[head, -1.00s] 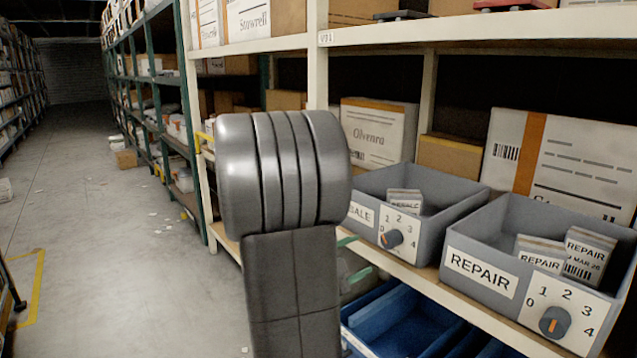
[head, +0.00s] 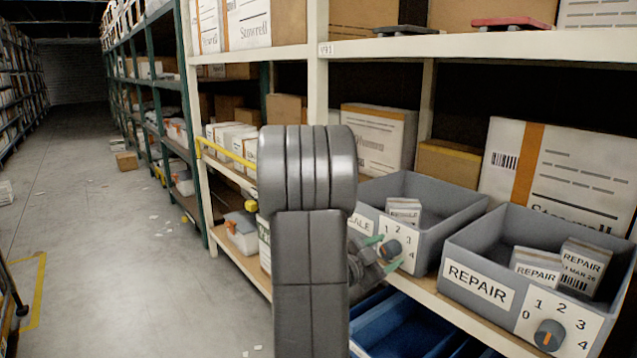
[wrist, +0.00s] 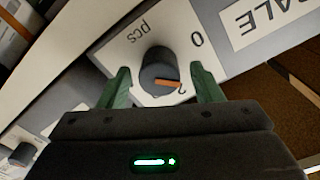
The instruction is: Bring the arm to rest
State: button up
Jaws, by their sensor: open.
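In the wrist view my gripper (wrist: 163,80) is open, with one green finger on each side of the dark dial knob (wrist: 158,68). Gaps show between the fingers and the knob. The knob's orange pointer is turned toward a digit partly hidden by a finger, so I cannot read it. The knob also shows in the head view (head: 392,250).
A grey REPAIR bin (head: 478,283) with its own knob (head: 549,335) stands to the right. Blue bins (head: 400,325) sit below. Boxes (head: 375,135) stand behind, under a white upper shelf (head: 450,47). The aisle floor (head: 130,270) on the left is mostly clear.

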jog(key=n+p, duration=0.1)
jog(key=n, duration=0.1)
jog(key=n+p, duration=0.1)
jog(key=p, duration=0.1)
jog(key=shift+r+n, duration=0.2)
jog(key=shift+n, duration=0.2)
jog(key=v, duration=0.9)
jog(key=shift+f, duration=0.2)
jog(key=shift+s, duration=0.15)
